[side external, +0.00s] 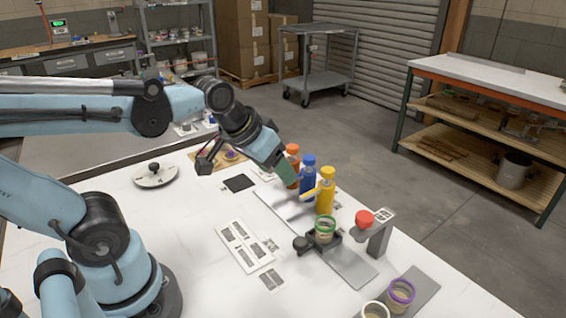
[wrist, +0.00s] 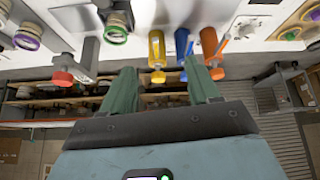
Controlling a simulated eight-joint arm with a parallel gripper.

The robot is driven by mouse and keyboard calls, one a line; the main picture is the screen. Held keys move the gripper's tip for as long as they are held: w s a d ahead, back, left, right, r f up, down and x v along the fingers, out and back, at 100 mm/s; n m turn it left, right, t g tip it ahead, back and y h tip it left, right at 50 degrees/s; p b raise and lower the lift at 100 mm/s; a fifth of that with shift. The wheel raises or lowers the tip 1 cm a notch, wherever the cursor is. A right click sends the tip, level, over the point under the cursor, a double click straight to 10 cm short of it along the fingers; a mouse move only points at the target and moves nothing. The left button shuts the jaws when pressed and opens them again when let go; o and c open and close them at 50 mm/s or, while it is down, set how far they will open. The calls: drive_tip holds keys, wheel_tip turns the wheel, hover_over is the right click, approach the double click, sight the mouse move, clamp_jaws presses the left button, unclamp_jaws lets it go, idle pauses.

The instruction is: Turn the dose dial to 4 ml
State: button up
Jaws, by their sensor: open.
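My gripper (side external: 286,170) is open, its green fingers behind and beside the bottle row. In the wrist view my gripper (wrist: 160,66) shows its two fingers apart with nothing clearly held between them. The yellow bottle (side external: 326,196), blue bottle (side external: 307,175) and orange bottle (side external: 292,165) stand in a row; yellow (wrist: 155,46) and blue (wrist: 181,44) appear beyond the fingers. A red knob (side external: 364,217) sits on a grey stand (side external: 382,232); it also shows in the wrist view (wrist: 62,78). No dial marking is legible, so I cannot tell the dose setting.
A green-rimmed cup (side external: 325,237) sits in a dark holder by the stand. A purple-rimmed cup (side external: 401,292) and a white-rimmed cup (side external: 375,309) stand at the front. Printed cards (side external: 245,246) lie left on the white table. A lidded disc (side external: 155,176) lies further left.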

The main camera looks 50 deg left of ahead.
drive_tip(key=w+a+r+n+g, duration=0.3)
drive_tip(key=w+a+n+g, duration=0.1)
drive_tip(key=w+a+n, duration=0.5)
drive_tip(key=w+a+f+n+g, duration=0.1)
drive_tip(key=w+a+f+n, duration=0.15)
drive_tip(key=a, duration=0.45)
drive_tip(key=w+a+f+n+g, duration=0.1)
drive_tip(key=w+a+f+n, duration=0.15)
drive_tip(key=a, duration=0.35)
drive_tip(key=f, duration=1.2)
drive_tip(key=shift+s+f, duration=0.2)
drive_tip(key=shift+s, duration=0.15)
drive_tip(key=c, duration=1)
drive_tip(key=shift+c, duration=0.2)
